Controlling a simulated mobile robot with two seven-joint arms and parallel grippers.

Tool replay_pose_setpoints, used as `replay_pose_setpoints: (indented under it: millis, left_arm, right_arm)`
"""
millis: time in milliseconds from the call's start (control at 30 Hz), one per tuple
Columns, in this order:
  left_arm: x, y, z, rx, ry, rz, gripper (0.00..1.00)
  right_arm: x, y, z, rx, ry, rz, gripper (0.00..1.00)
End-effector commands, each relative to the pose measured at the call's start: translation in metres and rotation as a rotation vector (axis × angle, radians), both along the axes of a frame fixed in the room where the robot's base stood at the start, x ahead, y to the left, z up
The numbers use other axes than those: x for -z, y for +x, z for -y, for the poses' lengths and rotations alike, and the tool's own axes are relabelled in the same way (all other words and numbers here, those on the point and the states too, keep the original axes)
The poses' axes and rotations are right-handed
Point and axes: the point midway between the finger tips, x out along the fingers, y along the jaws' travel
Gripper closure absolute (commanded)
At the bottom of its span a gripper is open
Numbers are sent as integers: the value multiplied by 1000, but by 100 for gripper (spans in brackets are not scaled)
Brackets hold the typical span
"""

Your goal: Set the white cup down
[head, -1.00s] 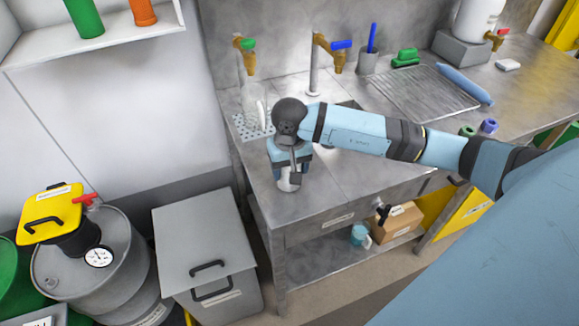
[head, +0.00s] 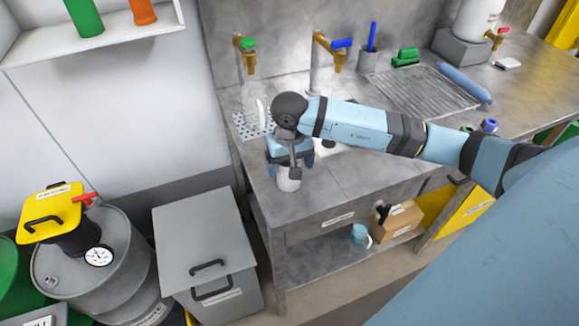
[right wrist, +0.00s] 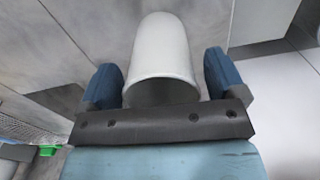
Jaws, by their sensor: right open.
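The white cup (head: 288,181) is upright at the front left corner of the steel counter (head: 330,185) and appears to rest on it. My right gripper (head: 289,166) is just above the cup and hides its upper part in the head view. In the right wrist view the cup (right wrist: 162,50) is between the two blue fingers of my right gripper (right wrist: 162,78). The fingers are open, with a gap on each side of the cup. My left gripper is not in view.
Two brass taps (head: 246,42) (head: 333,54) stand behind, near a perforated drain plate (head: 246,126). A ribbed draining area (head: 425,92) is at the right. A grey lidded bin (head: 205,240) and a drum (head: 125,265) stand left of the counter. A turquoise mug (head: 358,234) is on the lower shelf.

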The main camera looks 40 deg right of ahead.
Motion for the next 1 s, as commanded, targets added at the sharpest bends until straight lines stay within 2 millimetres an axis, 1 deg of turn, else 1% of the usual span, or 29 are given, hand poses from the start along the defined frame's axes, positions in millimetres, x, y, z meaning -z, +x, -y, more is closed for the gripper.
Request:
replay_pose_setpoints:
  millis: [33,300,400,500,667,1000]
  left_arm:
    - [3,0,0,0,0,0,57]
    - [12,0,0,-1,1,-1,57]
    - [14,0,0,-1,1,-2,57]
    - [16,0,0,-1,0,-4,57]
    - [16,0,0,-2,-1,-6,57]
    - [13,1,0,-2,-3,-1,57]
  right_arm:
    - [-9,1,0,-2,-1,6,11]
    - [-68,1,0,-1,-1,6,11]
    - [-85,0,0,-1,-2,5,11]
    - [-97,0,0,-1,0,3,11]
    - [-106,0,0,-1,0,0,11]
    - [-107,0,0,-1,0,0,11]
